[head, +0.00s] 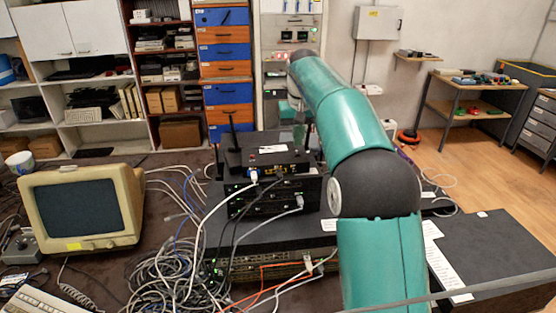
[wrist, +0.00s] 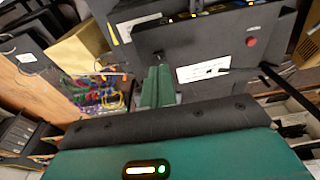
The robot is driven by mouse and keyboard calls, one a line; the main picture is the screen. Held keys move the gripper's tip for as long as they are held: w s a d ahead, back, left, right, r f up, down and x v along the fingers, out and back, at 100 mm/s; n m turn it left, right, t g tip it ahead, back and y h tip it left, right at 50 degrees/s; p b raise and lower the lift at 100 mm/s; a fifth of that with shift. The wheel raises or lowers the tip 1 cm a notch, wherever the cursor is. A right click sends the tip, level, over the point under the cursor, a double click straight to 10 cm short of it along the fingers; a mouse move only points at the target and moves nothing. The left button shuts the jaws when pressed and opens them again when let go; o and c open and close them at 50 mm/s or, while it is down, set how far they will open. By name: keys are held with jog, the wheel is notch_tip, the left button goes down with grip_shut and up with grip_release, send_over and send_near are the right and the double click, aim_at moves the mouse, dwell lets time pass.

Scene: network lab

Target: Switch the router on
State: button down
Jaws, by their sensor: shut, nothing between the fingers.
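The router (head: 262,160) is a black box with upright antennas, on top of a stack of black network devices in the head view. A white label lies on its top and cables run from its front. In the wrist view the router (wrist: 160,45) is a dark panel with a white label and a small red round button (wrist: 251,42) at its upper right. My gripper (wrist: 158,72) shows there as two green fingers pressed together, empty, with tips beside the router's edge, left of the label and well left of the button. Contact cannot be told. The head view does not show the fingertips clearly.
An old beige monitor (head: 82,208) stands on the left of the table. Tangled grey cables (head: 170,270) lie before the device stack. A black antenna (wrist: 285,88) sticks out at the right in the wrist view. Shelves and drawers (head: 225,60) stand behind.

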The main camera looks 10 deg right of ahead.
jog(key=shift+r, duration=2.25)
jog(key=s+r+t, duration=0.1)
jog(key=s+r, duration=0.1)
jog(key=s, duration=0.8)
jog(key=s+r+t, duration=0.1)
jog(key=s+r, duration=0.1)
jog(key=s, duration=0.7)
jog(key=s+f+t, duration=0.1)
jog(key=s+f, duration=0.6)
jog(key=s, duration=0.3)
jog(key=s+f, duration=0.6)
jog(key=s, duration=0.5)
jog(key=shift+f+t, duration=0.35)
jog(key=shift+t, duration=0.05)
dwell(1.4)
